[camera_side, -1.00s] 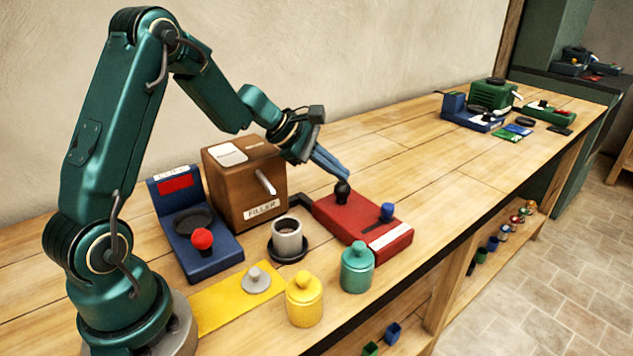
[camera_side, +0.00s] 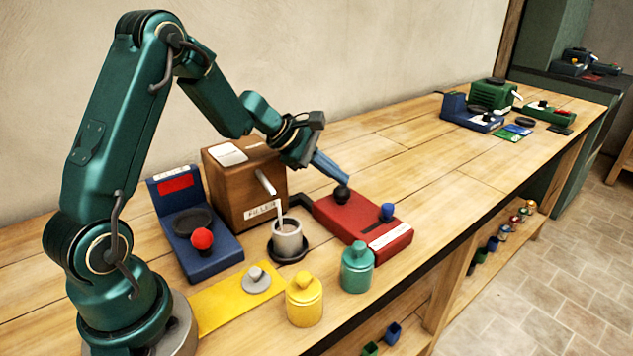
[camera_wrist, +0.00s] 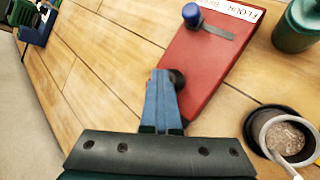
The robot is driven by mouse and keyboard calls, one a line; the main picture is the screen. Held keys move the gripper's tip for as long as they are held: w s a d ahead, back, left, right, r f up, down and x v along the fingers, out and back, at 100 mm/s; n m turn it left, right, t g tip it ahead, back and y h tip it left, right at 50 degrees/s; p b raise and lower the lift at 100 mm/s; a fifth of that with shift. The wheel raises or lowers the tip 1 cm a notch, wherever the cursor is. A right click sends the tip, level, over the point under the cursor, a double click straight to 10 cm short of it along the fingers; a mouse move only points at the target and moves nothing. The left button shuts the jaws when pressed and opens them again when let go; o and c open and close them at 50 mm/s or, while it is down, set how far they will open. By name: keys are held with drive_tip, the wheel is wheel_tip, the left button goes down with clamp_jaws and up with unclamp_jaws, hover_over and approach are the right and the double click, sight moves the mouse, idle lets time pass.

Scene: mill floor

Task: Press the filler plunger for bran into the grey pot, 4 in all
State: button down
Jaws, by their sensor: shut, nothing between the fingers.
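The brown filler box (camera_side: 235,180) stands behind the grey pot (camera_side: 288,236), and a pale stream runs from its spout into the pot. The pot stands open on a dark round base; the wrist view (camera_wrist: 262,132) shows greyish-brown contents. The red control box (camera_side: 350,222) carries the black plunger knob (camera_side: 341,194) and a blue selector knob (camera_side: 387,211). In the wrist view the selector (camera_wrist: 191,13) is at the slot end away from the word FLOUR. My gripper (camera_side: 346,179) is shut and empty, its blue fingertips at the black knob, apparently touching it.
A blue scale (camera_side: 195,235) with a red knob stands left of the filler. A grey lid (camera_side: 256,279) lies on a yellow mat (camera_side: 225,305). Yellow (camera_side: 305,300) and teal (camera_side: 357,268) lidded jars stand in front.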

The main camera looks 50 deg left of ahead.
sight(336, 188)
drive_tip(key=shift+r, duration=1.3)
wheel_tip(336, 188, up, 5)
drive_tip(key=shift+r, duration=0.1)
idle(0.7)
